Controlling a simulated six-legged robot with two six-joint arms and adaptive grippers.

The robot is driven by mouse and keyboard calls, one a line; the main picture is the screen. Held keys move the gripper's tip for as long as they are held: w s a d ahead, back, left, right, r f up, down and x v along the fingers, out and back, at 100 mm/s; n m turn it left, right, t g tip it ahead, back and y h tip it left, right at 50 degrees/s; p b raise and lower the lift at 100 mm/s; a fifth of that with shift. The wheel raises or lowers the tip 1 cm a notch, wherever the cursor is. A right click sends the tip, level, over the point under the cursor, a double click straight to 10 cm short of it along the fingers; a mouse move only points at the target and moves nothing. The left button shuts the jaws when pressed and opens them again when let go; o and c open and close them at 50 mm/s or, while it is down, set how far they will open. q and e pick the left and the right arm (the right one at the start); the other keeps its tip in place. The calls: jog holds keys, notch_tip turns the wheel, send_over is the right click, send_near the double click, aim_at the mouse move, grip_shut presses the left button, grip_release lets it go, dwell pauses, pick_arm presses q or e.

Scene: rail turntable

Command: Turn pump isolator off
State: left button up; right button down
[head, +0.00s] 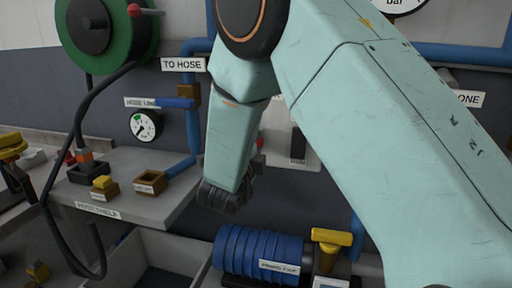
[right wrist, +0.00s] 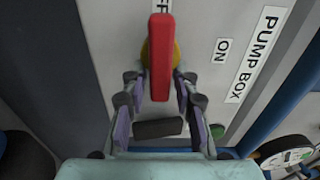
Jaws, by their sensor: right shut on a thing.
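The pump isolator's red handle (right wrist: 160,58) sits on a yellow round base on the grey pump box (right wrist: 115,35) in the right wrist view. Its length runs up and down the picture, with its far end at a cut-off label ending in "FF". An "ON" label (right wrist: 221,50) is off to its right. My right gripper (right wrist: 161,82) is shut on the handle, one finger on each side. In the head view my right gripper (head: 228,195) is in front of the pump box, its fingertips hidden; only a bit of red (head: 260,143) shows behind my arm. My left gripper is out of view.
A dark block (right wrist: 158,128) and a green button (right wrist: 217,131) are close to the gripper. In the head view, a shelf (head: 140,205) with small parts is left, a blue ribbed pump (head: 258,250) with a yellow handle (head: 330,240) below, and blue pipes run behind.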

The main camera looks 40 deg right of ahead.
jog(key=shift+w+r, duration=0.1)
dwell(0.5)
jog(key=c, duration=1.2)
grip_release()
jog(key=shift+w, duration=0.1)
